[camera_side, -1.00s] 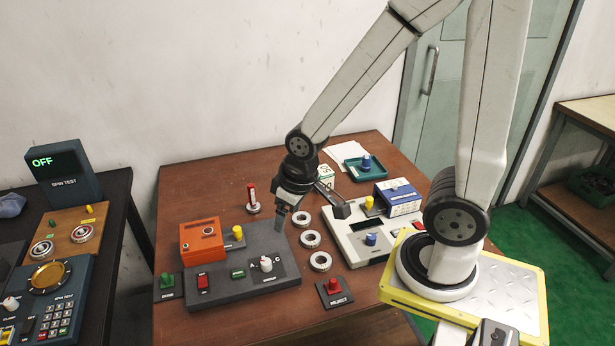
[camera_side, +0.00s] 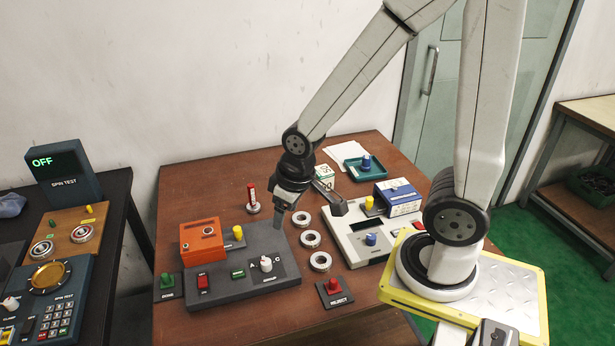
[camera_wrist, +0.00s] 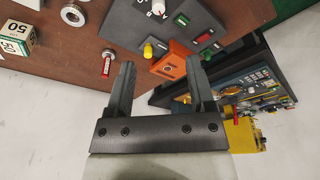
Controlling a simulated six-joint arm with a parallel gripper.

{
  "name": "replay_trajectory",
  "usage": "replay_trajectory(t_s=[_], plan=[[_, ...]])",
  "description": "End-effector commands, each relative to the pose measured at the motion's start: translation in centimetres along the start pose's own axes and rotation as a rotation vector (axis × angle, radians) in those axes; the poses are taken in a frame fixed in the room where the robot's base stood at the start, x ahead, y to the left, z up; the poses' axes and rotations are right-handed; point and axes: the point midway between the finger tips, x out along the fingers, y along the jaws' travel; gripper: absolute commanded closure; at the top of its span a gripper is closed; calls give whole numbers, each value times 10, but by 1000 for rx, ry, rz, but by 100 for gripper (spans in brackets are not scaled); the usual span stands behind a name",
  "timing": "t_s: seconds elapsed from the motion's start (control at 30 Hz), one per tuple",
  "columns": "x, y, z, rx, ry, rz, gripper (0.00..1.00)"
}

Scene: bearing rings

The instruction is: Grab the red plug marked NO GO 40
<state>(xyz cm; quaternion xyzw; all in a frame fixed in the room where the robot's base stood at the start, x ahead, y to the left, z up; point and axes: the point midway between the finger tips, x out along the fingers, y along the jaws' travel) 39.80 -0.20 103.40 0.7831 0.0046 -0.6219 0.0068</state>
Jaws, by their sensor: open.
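The red plug (camera_side: 252,194) stands upright on a round metal base on the brown table, left of my gripper in the side view. In the wrist view the red plug (camera_wrist: 106,64) lies just beyond and left of the left fingertip, with pale marking on its side too small to read. My gripper (camera_side: 280,220) is open and empty, fingers pointing down, above the back right part of the dark grey panel. In the wrist view my gripper's two fingers (camera_wrist: 162,72) are spread wide with nothing between them.
The grey panel (camera_side: 225,287) carries an orange box (camera_side: 200,240), a yellow knob (camera_side: 238,232) and switches. Several steel rings (camera_side: 310,239) lie right of it. A pale device (camera_side: 350,240) and a blue-white box (camera_side: 398,197) stand farther right. The table behind the plug is clear.

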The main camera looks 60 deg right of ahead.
Motion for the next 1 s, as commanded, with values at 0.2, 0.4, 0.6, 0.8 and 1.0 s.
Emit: replay_trajectory(t_s=[0.2, 0.4, 0.6, 0.8, 1.0], plan=[[7, 11, -30, -80, -22, 6, 31], [21, 32, -75, -215, -56, 7, 31], [41, 60, -117, -362, -93, 0, 31], [65, 91, -152, -508, -128, -16, 31], [92, 125, -179, -653, -160, -40, 31]])
